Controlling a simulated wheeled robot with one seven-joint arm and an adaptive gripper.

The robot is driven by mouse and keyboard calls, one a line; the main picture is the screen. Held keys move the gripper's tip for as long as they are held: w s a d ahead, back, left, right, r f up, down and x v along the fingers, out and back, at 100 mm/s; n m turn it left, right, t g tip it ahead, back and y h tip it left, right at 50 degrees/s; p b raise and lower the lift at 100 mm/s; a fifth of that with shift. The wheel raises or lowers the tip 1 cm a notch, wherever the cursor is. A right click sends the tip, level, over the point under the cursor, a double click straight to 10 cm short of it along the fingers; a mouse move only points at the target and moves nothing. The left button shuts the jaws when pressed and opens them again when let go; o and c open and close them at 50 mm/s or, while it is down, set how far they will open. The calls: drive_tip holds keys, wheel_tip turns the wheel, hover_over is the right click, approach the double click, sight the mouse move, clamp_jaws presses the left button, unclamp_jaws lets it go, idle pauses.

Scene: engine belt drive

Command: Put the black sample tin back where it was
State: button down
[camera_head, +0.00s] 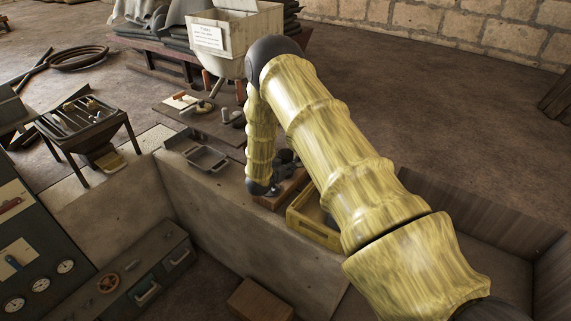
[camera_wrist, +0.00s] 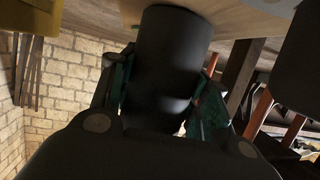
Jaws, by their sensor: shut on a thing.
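The black sample tin (camera_wrist: 172,50) is a plain dark cylinder in the middle of the wrist view. My gripper (camera_wrist: 163,88) is shut on it, with one dark green finger on each side. The far end of the tin is close to a pale flat surface at the top of that view; I cannot tell whether they touch. In the head view my gripper (camera_head: 286,162) is low behind my yellow arm, over or beside a brown wooden block (camera_head: 284,190). The tin cannot be told apart from the dark gripper there.
A yellow crate (camera_head: 312,229) stands right of the block, partly behind my arm. A grey metal tray (camera_head: 207,158) lies on the ledge to the left. Behind it is a board (camera_head: 190,117) with small items. A hopper (camera_head: 233,30) with a paper label stands behind.

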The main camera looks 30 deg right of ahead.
drive_tip(key=shift+f, duration=0.1)
drive_tip(key=c, duration=0.7)
unclamp_jaws()
drive_tip(key=shift+r, duration=0.2)
drive_tip(key=shift+s+a, duration=0.15)
drive_tip(key=shift+a, duration=0.2)
drive_tip(key=b+v, duration=0.3)
drive_tip(key=v, duration=0.8)
drive_tip(key=shift+a+r, duration=0.1)
drive_tip(key=shift+r, duration=0.05)
